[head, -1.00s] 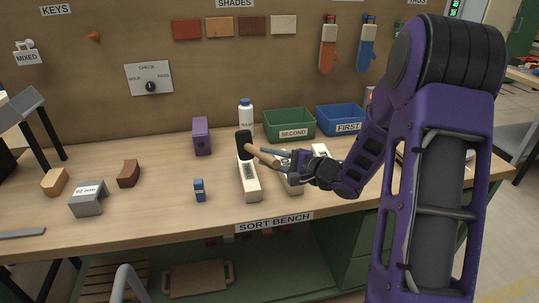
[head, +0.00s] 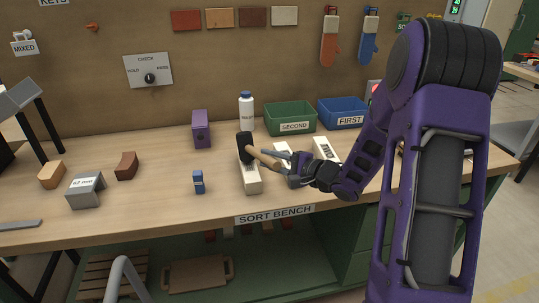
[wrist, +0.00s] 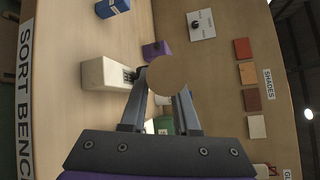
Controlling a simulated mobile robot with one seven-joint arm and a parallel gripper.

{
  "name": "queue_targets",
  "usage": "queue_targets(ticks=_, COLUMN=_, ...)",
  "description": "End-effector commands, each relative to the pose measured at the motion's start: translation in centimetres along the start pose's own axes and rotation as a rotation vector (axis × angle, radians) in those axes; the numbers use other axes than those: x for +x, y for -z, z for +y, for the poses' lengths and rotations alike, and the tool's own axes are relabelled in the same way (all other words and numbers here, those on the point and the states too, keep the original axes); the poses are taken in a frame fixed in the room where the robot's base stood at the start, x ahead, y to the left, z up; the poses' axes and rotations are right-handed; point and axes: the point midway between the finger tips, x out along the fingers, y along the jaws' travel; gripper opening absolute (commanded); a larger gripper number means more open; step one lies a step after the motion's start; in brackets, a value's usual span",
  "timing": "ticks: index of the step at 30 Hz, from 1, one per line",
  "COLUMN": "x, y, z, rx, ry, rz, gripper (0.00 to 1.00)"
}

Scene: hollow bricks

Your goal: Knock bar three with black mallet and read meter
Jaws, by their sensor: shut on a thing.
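My gripper (head: 291,162) is shut on the wooden handle of the black mallet (head: 245,148). The handle's round tan end (wrist: 167,74) fills the space between the fingers in the wrist view. The mallet's black head is over the far end of the left white bar (head: 250,177); I cannot tell whether they touch. This bar also shows in the wrist view (wrist: 104,73). A second white bar (head: 284,149) is partly hidden behind my gripper, and a third (head: 326,149) lies to its right. I cannot read their numbers. A small blue device (head: 198,181), possibly the meter, stands left of the bars.
A purple box (head: 201,129) and a white bottle (head: 246,112) stand behind. The green SECOND bin (head: 290,117) and blue FIRST bin (head: 343,112) are at the back right. A grey block (head: 86,189) and brown blocks lie left. The front bench middle is clear.

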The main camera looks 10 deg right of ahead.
Motion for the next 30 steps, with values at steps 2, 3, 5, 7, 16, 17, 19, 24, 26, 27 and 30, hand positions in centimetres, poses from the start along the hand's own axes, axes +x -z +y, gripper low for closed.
queue_targets(ticks=2, x=0.1, y=0.2, z=0.6, rx=-0.001, ry=0.003, rz=-0.001, gripper=0.00)
queue_targets(ticks=3, x=0.1, y=0.2, z=0.5, rx=-0.001, ry=0.002, rz=-0.001, gripper=0.00)
queue_targets(ticks=5, x=0.1, y=0.2, z=0.6, rx=-0.001, ry=0.001, rz=0.000, gripper=0.00)
queue_targets(ticks=7, x=0.1, y=0.2, z=0.4, rx=0.000, ry=0.001, rz=0.000, gripper=0.00)
queue_targets(ticks=16, x=-0.3, y=-0.8, z=-2.3, rx=0.001, ry=0.002, rz=-0.001, gripper=0.00)
queue_targets(ticks=17, x=-0.4, y=-0.9, z=-2.4, rx=0.001, ry=0.002, rz=-0.001, gripper=0.00)
queue_targets(ticks=19, x=-0.4, y=-1.0, z=-2.6, rx=0.000, ry=0.002, rz=-0.002, gripper=0.00)
queue_targets(ticks=24, x=-0.3, y=-0.9, z=-2.2, rx=-0.001, ry=0.003, rz=-0.002, gripper=0.00)
queue_targets(ticks=26, x=-0.3, y=-0.9, z=-2.3, rx=-0.001, ry=0.003, rz=-0.002, gripper=0.00)
queue_targets(ticks=27, x=-0.3, y=-0.9, z=-2.3, rx=-0.001, ry=0.003, rz=-0.002, gripper=0.00)
queue_targets(ticks=30, x=-0.4, y=-1.0, z=-2.7, rx=-0.002, ry=0.003, rz=-0.001, gripper=0.00)
